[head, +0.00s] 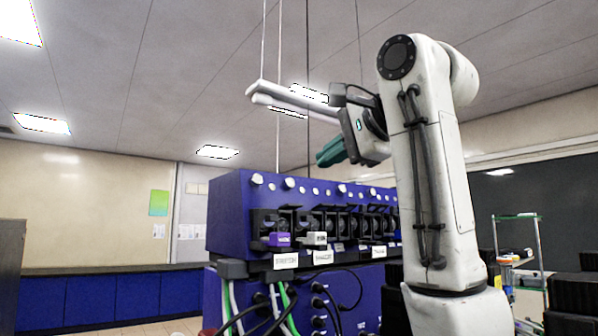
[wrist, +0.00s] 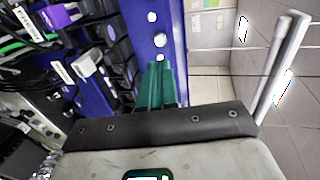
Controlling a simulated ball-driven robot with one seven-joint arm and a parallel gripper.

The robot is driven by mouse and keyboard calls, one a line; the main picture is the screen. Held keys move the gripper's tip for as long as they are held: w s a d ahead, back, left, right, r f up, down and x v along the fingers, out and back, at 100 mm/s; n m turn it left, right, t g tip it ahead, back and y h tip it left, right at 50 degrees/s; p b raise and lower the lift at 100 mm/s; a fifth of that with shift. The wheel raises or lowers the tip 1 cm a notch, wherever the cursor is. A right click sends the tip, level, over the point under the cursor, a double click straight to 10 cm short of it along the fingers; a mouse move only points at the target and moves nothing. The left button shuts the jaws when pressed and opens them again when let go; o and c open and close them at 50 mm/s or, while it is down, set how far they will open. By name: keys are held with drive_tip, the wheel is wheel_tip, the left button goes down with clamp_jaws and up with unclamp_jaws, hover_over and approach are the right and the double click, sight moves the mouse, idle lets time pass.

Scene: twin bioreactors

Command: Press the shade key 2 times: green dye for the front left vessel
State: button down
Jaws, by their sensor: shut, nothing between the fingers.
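A blue bioreactor unit (head: 240,215) stands in the middle of the head view, and its blue side also shows in the wrist view (wrist: 172,30). Its front carries a purple key (head: 279,239) and a white key (head: 316,238), with small labels below that are too blurred to read surely. In the wrist view the purple key (wrist: 58,16) and the white key (wrist: 87,64) are at the upper left. I cannot tell which is the shade key. My gripper (head: 325,158) is shut and empty, above the unit and apart from it. Its teal fingers (wrist: 160,80) show in the wrist view. No vessel is clearly visible.
Black pump heads (head: 310,222) line the unit's front. Cables and tubes (head: 285,305) hang below it. Pale bars (head: 290,97) hang from the ceiling beyond my gripper. A wire shelf (head: 520,240) stands at the right. The air left of the unit is clear.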

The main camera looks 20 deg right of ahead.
sight(290, 184)
drive_tip(key=p+x, duration=0.3)
drive_tip(key=x, duration=0.6)
drive_tip(key=shift+w+p, duration=0.1)
drive_tip(key=shift+p, duration=0.25)
drive_tip(key=shift+a+f, duration=0.1)
